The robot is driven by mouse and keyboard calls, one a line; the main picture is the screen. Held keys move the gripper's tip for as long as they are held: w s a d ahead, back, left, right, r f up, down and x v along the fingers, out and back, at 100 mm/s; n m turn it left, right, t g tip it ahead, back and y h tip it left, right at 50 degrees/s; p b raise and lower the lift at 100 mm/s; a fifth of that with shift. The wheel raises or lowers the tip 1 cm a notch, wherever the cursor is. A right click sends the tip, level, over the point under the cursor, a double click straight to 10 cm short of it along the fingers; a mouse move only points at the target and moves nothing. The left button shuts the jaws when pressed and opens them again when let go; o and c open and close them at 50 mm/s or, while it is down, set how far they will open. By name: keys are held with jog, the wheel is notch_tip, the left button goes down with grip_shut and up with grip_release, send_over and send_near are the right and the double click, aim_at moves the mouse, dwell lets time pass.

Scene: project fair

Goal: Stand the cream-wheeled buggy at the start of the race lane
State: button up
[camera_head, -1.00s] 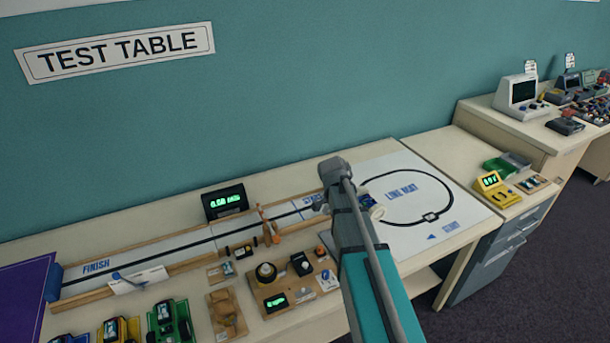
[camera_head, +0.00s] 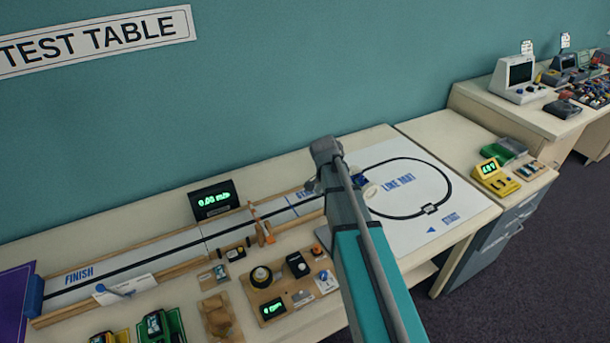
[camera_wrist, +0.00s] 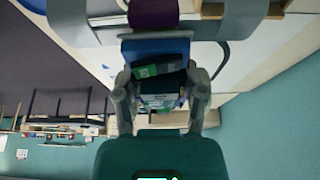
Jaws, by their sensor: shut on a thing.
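My gripper (camera_wrist: 161,84) is shut on a buggy with a blue body (camera_wrist: 157,50). Its large pale wheels (camera_wrist: 241,16) show at the top of the wrist view. In the head view, a cream wheel (camera_head: 370,191) and a bit of blue show just right of my arm's end, above the line mat's left part; my arm hides the rest and the fingers. The race lane (camera_head: 180,241) is a pale track with a black line and wooden rails. Its FINISH end is at left, and its START end (camera_head: 304,196) is at right, partly hidden by my arm.
A small wooden gate (camera_head: 262,226) stands across the lane. A black display (camera_head: 214,201) stands behind it. A wooden control board (camera_head: 277,296) lies in front. The line mat (camera_head: 465,205) is right of my arm. Several other buggies, including a green one (camera_head: 172,326), stand at front left.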

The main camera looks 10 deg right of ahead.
jog(key=shift+a, duration=0.15)
jog(key=w+a+f+b, duration=0.3)
jog(key=w+a, duration=0.6)
jog(key=w, duration=0.2)
jog(key=shift+a+f, duration=0.1)
jog(key=shift+f, duration=0.1)
jog(key=shift+f+b, duration=2.55)
jog(key=shift+b, duration=0.2)
jog(key=shift+s, duration=0.1)
jog(key=shift+f+b, duration=0.65)
dwell(1.0)
jog(key=shift+f, duration=0.15)
dwell(0.7)
